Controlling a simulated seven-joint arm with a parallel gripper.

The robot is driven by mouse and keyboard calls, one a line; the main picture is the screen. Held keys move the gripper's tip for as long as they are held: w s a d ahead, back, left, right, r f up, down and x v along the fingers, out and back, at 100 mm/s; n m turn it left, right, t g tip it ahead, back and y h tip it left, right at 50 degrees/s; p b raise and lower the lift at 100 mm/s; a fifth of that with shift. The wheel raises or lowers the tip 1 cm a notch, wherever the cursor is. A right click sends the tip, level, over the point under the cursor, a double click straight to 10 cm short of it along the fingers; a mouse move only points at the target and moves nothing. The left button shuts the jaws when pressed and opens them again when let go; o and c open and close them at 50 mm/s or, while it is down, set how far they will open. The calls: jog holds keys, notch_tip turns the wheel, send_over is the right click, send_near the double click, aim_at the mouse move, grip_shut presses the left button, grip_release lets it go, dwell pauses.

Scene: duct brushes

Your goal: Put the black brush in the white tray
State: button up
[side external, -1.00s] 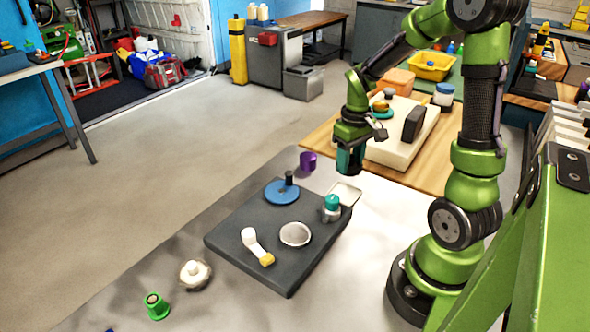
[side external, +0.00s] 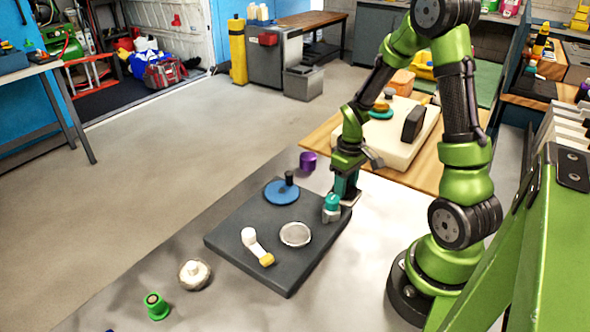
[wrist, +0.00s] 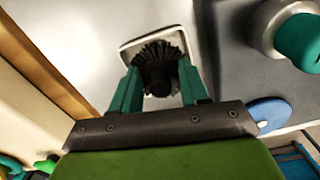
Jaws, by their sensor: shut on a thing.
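The black brush (wrist: 158,55), with dark bristles spread in a round fan, is between the teal fingers of my gripper (wrist: 155,85) in the wrist view. My gripper is shut on it. The white tray (wrist: 150,34) shows around and behind the brush, so the brush is over or within it; I cannot tell whether it touches the bottom. In the side external view my gripper (side external: 346,188) is low at the right back corner of the dark board. There the tray is mostly hidden behind the gripper, and I cannot make out the brush.
A teal-topped white brush (side external: 331,210) stands close beside my gripper on the dark board (side external: 245,228). A blue disc brush (side external: 281,192), a round white-rimmed dish (side external: 295,234) and a white-and-yellow brush (side external: 256,247) are also on it. A purple cup (side external: 308,161) is behind.

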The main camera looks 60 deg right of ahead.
jog(key=o, duration=1.1)
jog(key=shift+d, duration=0.1)
jog(key=shift+d, duration=0.1)
jog(key=shift+r, duration=0.2)
notch_tip(320, 180, up, 12)
jog(key=s+a+r+t, duration=0.1)
jog(key=a+r+t, duration=0.1)
jog(key=a, duration=0.4)
jog(key=s+a+r+m+t+y, duration=0.1)
jog(key=s+a+r+t, duration=0.1)
jog(key=a+r, duration=0.3)
jog(key=s+a+r+m+t, duration=0.1)
jog(key=a+r+t, duration=0.2)
jog(key=a, duration=0.6)
jog(key=shift+s+a+r+y, duration=0.1)
jog(key=shift+s+r+y, duration=0.05)
jog(key=shift+r+y, duration=0.25)
